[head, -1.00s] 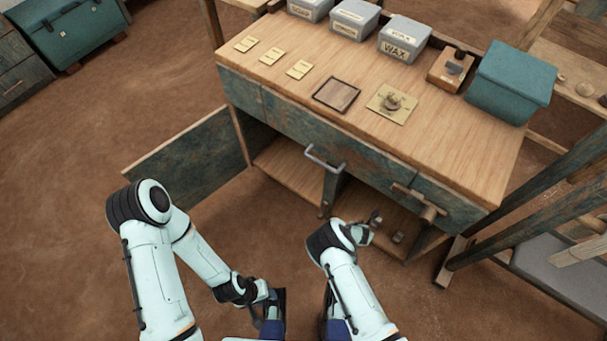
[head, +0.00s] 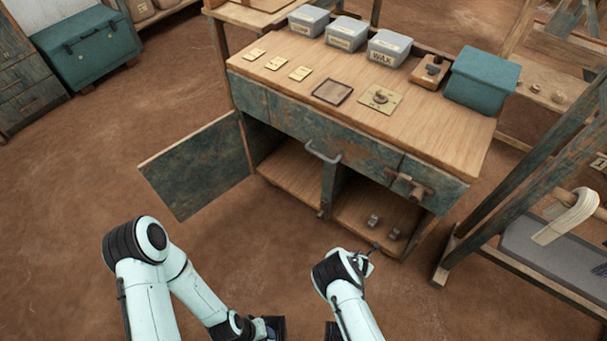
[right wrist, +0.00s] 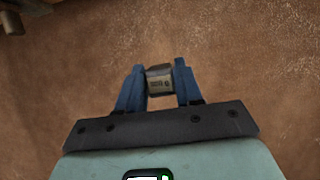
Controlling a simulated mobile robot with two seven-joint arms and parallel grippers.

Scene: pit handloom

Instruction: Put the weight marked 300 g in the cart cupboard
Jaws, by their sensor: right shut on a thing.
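My right gripper (right wrist: 158,76) is shut on a small grey weight (right wrist: 158,84) in the right wrist view. The weight has a dark marking on its face, too small to read. In the head view the cart (head: 264,112) stands ahead, and its cupboard (head: 346,211) is open below the drawers. Two small metal weights (head: 373,221) (head: 393,234) stand on the floor of its right compartment. The left compartment (head: 290,172) looks empty where visible. My left gripper (head: 274,328) is at the bottom edge, mostly cut off; its jaws cannot be made out.
The cupboard door (head: 197,170) stands swung out to the left. On the cart top are grey boxes (head: 389,48), brass plates (head: 301,73), a framed square (head: 332,91) and a teal box (head: 481,80). Loom beams (head: 530,175) stand to the right. Bare floor lies before the cart.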

